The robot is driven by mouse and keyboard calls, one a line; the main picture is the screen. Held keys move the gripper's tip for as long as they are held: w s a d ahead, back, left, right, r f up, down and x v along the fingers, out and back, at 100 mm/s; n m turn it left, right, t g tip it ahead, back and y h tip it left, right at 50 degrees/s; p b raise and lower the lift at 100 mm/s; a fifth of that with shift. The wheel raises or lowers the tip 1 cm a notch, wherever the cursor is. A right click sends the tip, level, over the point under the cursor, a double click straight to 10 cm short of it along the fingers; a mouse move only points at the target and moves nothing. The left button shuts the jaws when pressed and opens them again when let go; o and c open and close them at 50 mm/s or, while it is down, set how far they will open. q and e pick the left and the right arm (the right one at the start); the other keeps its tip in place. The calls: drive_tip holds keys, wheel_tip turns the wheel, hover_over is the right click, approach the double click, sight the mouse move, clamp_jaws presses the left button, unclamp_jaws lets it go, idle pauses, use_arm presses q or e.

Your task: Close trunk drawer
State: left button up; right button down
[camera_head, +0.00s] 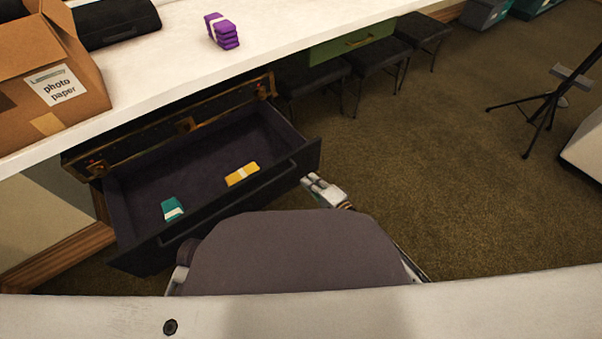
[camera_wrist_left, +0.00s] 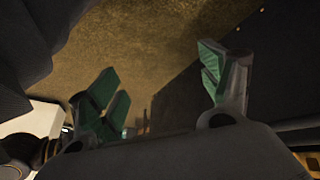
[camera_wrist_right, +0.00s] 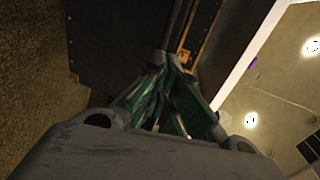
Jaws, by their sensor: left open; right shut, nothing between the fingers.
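The trunk drawer (camera_head: 146,248) is pulled out from the trunk (camera_head: 140,141) beneath the white counter. Inside it lie a teal packet (camera_head: 172,209) and a yellow packet (camera_head: 242,174). My right gripper (camera_head: 309,181) is shut and empty just beside the drawer's front right corner; I cannot tell if it touches. In the right wrist view its green-padded fingers (camera_wrist_right: 175,100) are together before a dark panel. My left gripper is open in the left wrist view (camera_wrist_left: 165,90), with a dark panel beside its right finger. In the head view my own body hides it.
The white counter (camera_head: 150,75) overhangs the trunk and carries a cardboard box (camera_head: 50,75), a dark case (camera_head: 112,20) and purple packets (camera_head: 222,31). Dark stools (camera_head: 315,75) stand under the counter to the right. The carpet (camera_head: 430,170) right of the drawer is clear up to a tripod (camera_head: 545,105).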

use_arm(q)
drive_tip(key=f, duration=0.1)
drive_tip(key=f+b, duration=0.1)
drive_tip(key=f, duration=0.1)
drive_tip(key=shift+s+d+f+t+h, duration=0.1)
drive_tip(key=shift+d+f+t+h, duration=0.2)
drive_tip(key=shift+d, duration=0.1)
use_arm(e)
drive_tip(key=x, duration=0.5)
drive_tip(key=shift+w+a, duration=0.2)
drive_tip(key=shift+w, duration=0.05)
use_arm(q)
drive_tip(key=shift+r, duration=0.2)
use_arm(e)
drive_tip(key=shift+w, duration=0.1)
